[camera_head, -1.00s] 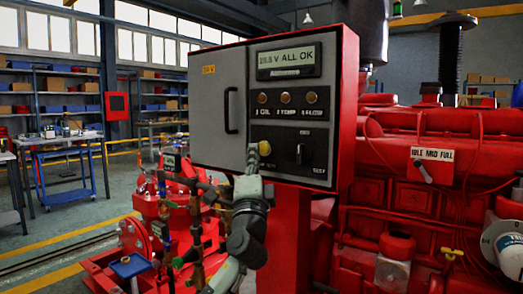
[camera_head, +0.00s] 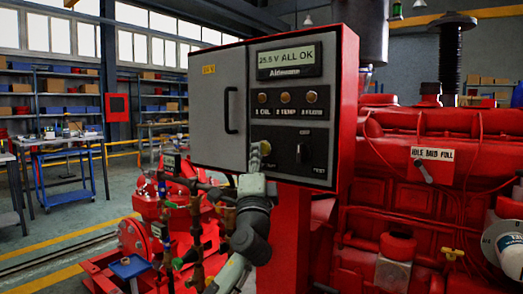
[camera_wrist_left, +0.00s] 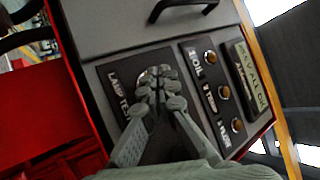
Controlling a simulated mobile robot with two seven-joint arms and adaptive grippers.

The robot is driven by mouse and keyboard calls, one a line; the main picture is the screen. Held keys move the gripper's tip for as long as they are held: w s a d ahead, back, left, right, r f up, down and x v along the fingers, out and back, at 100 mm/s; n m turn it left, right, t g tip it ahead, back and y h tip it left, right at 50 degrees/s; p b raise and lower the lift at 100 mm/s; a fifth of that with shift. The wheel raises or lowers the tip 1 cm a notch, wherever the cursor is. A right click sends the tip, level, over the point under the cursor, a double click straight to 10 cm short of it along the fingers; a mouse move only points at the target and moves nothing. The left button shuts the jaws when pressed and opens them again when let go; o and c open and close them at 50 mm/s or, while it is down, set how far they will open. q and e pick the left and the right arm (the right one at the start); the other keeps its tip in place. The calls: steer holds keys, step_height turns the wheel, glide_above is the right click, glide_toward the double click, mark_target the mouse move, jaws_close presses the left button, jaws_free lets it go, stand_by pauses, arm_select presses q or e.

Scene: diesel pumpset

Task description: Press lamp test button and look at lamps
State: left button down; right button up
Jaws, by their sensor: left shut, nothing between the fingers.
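The grey control panel in its red cabinet has three round amber-brown lamps in a row: the left lamp (camera_head: 263,98), the middle lamp (camera_head: 285,97) and the right lamp (camera_head: 311,96). They look dull. The display (camera_head: 288,58) above reads "25.5 V ALL OK". My left gripper (camera_head: 255,154) is shut and empty, its tips at the lamp test button (camera_head: 265,147) on the lower black plate. In the left wrist view the closed fingertips (camera_wrist_left: 158,82) cover most of the button beside the "LAMP TE…" label (camera_wrist_left: 118,92). I cannot tell whether it is pressed in.
A black rotary switch (camera_head: 303,152) sits right of the button. A black door handle (camera_head: 231,110) sticks out on the left. Red pump pipework (camera_head: 180,205) stands below left, and the red engine (camera_head: 430,150) stands to the right.

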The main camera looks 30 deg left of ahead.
arm_select(q)
steer(key=shift+w, duration=0.15)
stand_by(0.5)
steer(key=shift+s, duration=0.8)
steer(key=shift+s+a+p, duration=0.2)
steer(key=shift+s+p, duration=0.2)
steer(key=shift+s, duration=2.15)
